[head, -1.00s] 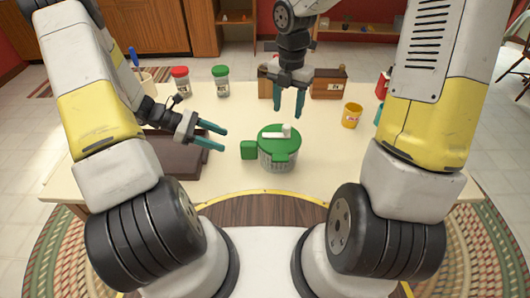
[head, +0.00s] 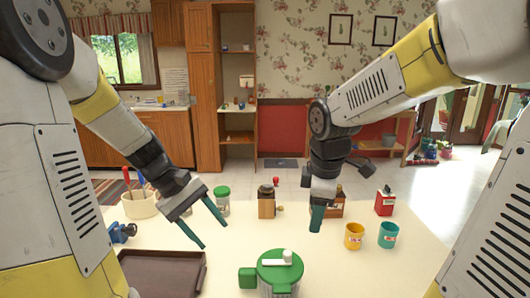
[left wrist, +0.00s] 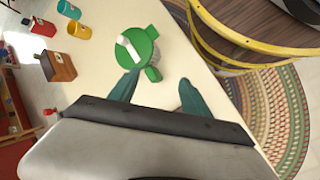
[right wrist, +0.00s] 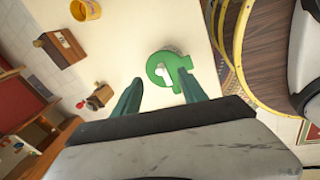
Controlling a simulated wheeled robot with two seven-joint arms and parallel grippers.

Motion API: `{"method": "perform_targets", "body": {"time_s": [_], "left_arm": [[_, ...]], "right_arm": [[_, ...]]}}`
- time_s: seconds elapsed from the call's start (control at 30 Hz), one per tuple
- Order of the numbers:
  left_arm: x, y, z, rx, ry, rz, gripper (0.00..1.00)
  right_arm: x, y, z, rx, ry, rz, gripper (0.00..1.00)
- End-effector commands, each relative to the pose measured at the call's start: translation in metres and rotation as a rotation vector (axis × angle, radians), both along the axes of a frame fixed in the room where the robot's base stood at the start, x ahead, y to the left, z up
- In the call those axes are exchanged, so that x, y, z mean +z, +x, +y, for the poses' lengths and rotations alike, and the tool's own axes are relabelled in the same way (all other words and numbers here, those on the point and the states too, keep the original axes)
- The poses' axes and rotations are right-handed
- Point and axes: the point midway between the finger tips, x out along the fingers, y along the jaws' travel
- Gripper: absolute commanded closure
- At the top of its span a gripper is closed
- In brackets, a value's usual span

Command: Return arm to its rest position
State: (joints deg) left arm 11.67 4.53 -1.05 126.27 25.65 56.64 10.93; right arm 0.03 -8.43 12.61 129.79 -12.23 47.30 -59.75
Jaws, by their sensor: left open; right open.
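My left gripper (head: 211,228) is open and empty above the table, between the brown tray and the green-lidded container. Its spread teal fingers also show in the left wrist view (left wrist: 156,90). My right gripper (head: 317,218) points down above the table, in front of a wooden box. In the head view its fingers overlap, but the right wrist view (right wrist: 160,88) shows them apart with nothing between them. The green-lidded container (head: 280,270), with a white handle on top, stands on the table at the front, apart from both grippers.
The cream table (head: 345,272) holds a brown tray (head: 160,268), a utensil pot (head: 140,204), a green-lidded jar (head: 222,202), a wooden grinder (head: 266,203), a yellow cup (head: 354,237), a teal cup (head: 388,235) and a red tin (head: 385,203). The front right of the table is clear.

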Motion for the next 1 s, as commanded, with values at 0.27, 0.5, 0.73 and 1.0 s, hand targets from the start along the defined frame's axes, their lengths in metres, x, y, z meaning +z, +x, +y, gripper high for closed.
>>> {"method": "perform_targets", "body": {"time_s": [0.27, 0.5, 0.73, 1.0], "left_arm": [[0.069, -0.055, -0.004, -0.298, 0.257, -0.386, 0.44], [0.102, -0.091, 0.001, -0.484, 0.441, -0.663, 0.44], [0.112, -0.102, 0.004, -0.546, 0.511, -0.763, 0.44], [0.112, -0.102, 0.004, -0.547, 0.512, -0.765, 0.44]], "right_arm": [[0.041, -0.051, -0.017, -0.622, 0.274, -0.113, 0.5], [0.058, -0.087, -0.023, -1.043, 0.542, -0.134, 0.5], [0.061, -0.099, -0.023, -1.198, 0.655, -0.12, 0.5], [0.061, -0.099, -0.023, -1.205, 0.658, -0.119, 0.5]]}}
